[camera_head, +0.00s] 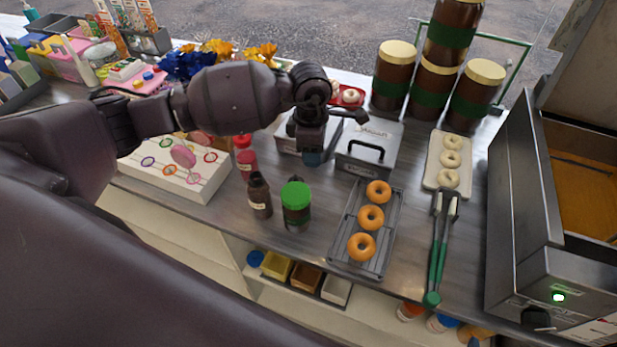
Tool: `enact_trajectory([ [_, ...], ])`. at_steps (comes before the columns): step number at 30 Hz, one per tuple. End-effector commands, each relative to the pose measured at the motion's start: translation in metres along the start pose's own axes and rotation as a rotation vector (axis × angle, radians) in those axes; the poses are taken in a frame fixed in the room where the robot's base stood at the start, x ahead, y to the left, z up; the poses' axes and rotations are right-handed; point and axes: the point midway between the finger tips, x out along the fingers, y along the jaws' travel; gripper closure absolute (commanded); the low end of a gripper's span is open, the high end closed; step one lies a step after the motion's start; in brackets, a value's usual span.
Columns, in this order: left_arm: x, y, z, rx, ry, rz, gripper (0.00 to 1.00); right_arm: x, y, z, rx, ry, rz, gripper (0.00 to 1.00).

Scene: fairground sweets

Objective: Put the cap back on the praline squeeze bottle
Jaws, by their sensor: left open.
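A dark brown squeeze bottle (260,197) with a pale label stands upright on the steel counter, left of a green-lidded jar (296,208). It looks like the praline bottle; its label is too small to read. Its top is dark and narrow, and I cannot make out a separate cap. My left gripper (312,143) points down above the counter, behind and right of the bottle and apart from it. It is open; its fingertips are hard to make out. My right gripper is out of view.
A red bottle (247,164) stands behind the brown one, beside a white lollipop stand (177,178). Right are a rack of glazed doughnuts (337,252), a lidded steel container (385,136), green-handled tongs (437,262) and a fryer-like box (507,200). Large jars (394,72) stand behind.

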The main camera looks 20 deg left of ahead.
Motion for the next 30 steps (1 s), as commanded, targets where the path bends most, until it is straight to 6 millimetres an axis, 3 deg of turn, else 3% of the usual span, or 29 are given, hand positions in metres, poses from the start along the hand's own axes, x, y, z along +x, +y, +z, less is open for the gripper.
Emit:
enact_trajectory([
  [7,-0.002,0.002,-0.027,0.037,0.164,0.007,0.53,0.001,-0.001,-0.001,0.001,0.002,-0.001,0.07],
  [21,-0.001,0.0,-0.029,0.054,0.178,-0.004,0.53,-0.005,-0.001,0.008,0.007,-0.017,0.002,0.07],
  [30,0.03,0.0,-0.035,0.052,0.179,-0.006,0.53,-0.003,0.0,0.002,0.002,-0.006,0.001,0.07],
])
